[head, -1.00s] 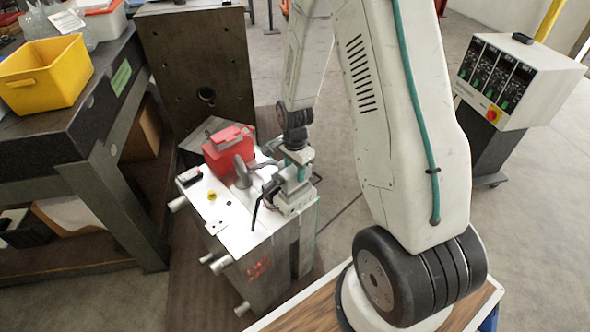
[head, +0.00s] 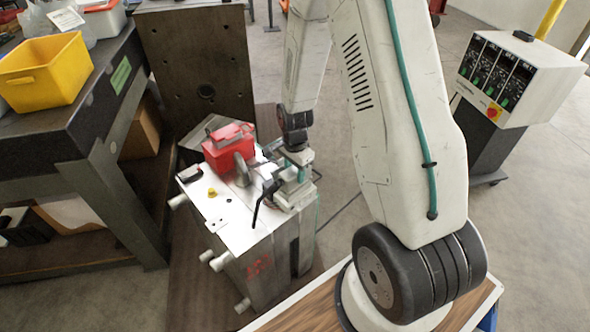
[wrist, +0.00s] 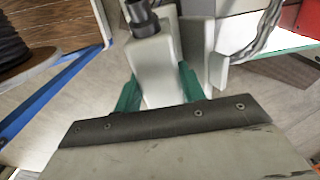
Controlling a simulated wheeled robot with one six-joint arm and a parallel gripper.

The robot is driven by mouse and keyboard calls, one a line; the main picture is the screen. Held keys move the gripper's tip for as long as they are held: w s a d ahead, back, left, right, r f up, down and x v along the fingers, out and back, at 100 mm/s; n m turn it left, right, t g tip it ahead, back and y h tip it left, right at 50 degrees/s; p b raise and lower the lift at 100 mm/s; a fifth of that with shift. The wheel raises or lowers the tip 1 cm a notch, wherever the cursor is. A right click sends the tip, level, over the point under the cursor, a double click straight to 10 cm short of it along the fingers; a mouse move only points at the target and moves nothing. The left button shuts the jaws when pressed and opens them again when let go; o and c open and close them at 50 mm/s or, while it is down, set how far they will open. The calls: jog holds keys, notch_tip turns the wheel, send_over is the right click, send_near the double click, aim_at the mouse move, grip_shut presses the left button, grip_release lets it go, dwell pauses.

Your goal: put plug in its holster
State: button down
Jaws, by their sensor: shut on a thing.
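My gripper (head: 298,172) is over the back right part of the mould base's top. In the wrist view its green fingers (wrist: 160,92) are shut on a pale grey block with a dark round end, which I take as the plug (wrist: 158,65). A pale upright piece (wrist: 217,68) stands just right of it; I cannot tell if this is the holster. In the head view the gripper and a grey body hide the plug's underside, so I cannot tell whether it touches anything below. A black curved cable or handle (head: 263,197) hangs beside the gripper.
The mould base (head: 226,205) carries a red box (head: 228,150) and a grey lifting ring (head: 243,168) left of the gripper. A grey braided hose (wrist: 262,35) runs near the plug. A dark bench (head: 75,125) with a yellow bin (head: 45,72) stands left. A controller cabinet (head: 515,80) stands right.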

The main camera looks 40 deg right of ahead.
jog(key=shift+f, duration=0.1)
dwell(0.3)
jog(key=shift+f, duration=0.35)
jog(key=shift+f, duration=0.3)
dwell(0.4)
jog(key=c, duration=0.8)
grip_release()
jog(key=shift+o, duration=0.2)
